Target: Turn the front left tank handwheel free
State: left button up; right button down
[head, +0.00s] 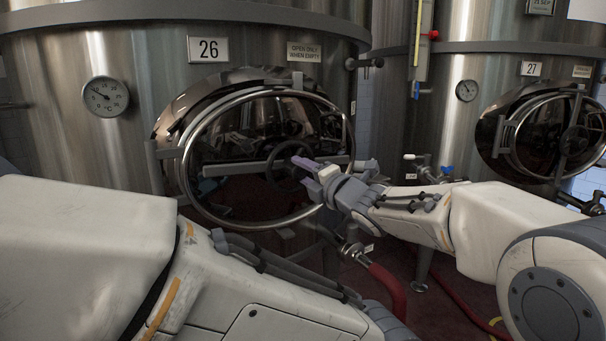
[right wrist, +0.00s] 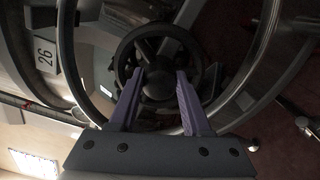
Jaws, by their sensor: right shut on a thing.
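The dark handwheel (head: 284,163) sits at the middle of the round manway door on the left tank (head: 60,150), marked 26. My right gripper (head: 306,164) reaches it from the right, its purple fingers shut on it. In the right wrist view the two fingers lie on either side of the handwheel's hub (right wrist: 155,83), with the wheel's rim around their tips. The exact contact is dark and hard to make out. My left arm crosses the lower left of the head view, and its gripper is out of sight.
A metal ring (head: 190,200) surrounds the door, with a grey crossbar (head: 232,168) behind the wheel. A second tank (head: 480,80), marked 27, with its own handwheel (head: 574,141), stands at right. A valve and red hose (head: 385,285) lie below my right arm.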

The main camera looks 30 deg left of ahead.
jog(key=shift+c, duration=1.7)
grip_release()
jog(key=v, duration=1)
jog(key=shift+d+b, duration=0.2)
jog(key=shift+b, duration=0.15)
jog(key=shift+s+f, duration=0.1)
